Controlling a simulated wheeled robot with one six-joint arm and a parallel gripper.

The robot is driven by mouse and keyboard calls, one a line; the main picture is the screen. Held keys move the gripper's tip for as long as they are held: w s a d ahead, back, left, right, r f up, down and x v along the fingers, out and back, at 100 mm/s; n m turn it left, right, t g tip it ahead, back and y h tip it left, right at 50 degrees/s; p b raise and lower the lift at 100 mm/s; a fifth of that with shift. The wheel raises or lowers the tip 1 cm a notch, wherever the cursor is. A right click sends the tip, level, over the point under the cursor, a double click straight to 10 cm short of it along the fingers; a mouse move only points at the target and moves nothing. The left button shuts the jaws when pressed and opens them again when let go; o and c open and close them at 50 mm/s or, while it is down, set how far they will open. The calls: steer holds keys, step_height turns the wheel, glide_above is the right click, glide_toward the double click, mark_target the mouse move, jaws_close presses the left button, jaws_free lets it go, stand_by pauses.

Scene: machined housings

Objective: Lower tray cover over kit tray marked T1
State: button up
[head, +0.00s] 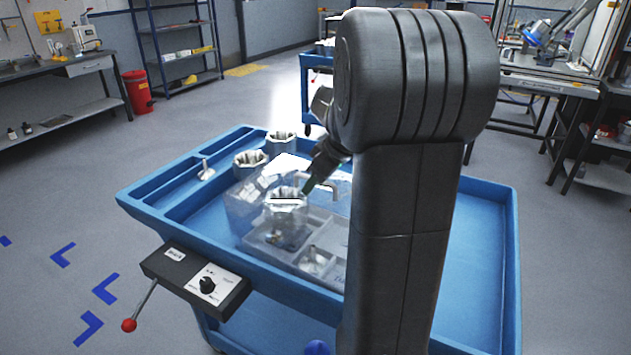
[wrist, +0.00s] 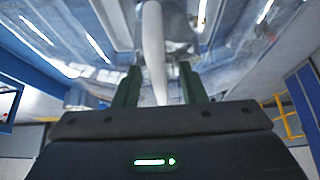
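The clear tray cover (head: 238,205) stands over the left part of a grey kit tray (head: 325,222) on the blue cart. I cannot tell whether its lower edge rests or hangs. A grey handle (head: 331,184) shows at its top. My gripper (head: 309,186) points down at the cover top, its green fingers close to the handle. In the wrist view the fingers of my gripper (wrist: 160,88) stand apart, with a pale bar, apparently the handle (wrist: 153,45), between them and a gap at its right. My arm hides the tray's right side; its marking is not readable.
The blue cart (head: 480,270) has raised rims. Housings (head: 250,160) (head: 281,141) stand at its back left, near a small metal part (head: 206,171). A control box (head: 195,279) with a red-knobbed lever is on the front edge. The cart's right side looks clear.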

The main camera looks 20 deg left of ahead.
steer(key=v, duration=1.3)
steer(key=shift+d+r+p, duration=0.25)
steer(key=shift+r+p, duration=0.05)
steer(key=x, duration=1.4)
steer(key=shift+b, duration=0.35)
steer(key=shift+r+p, duration=0.35)
steer(key=shift+r, duration=0.1)
steer(key=shift+f, duration=0.2)
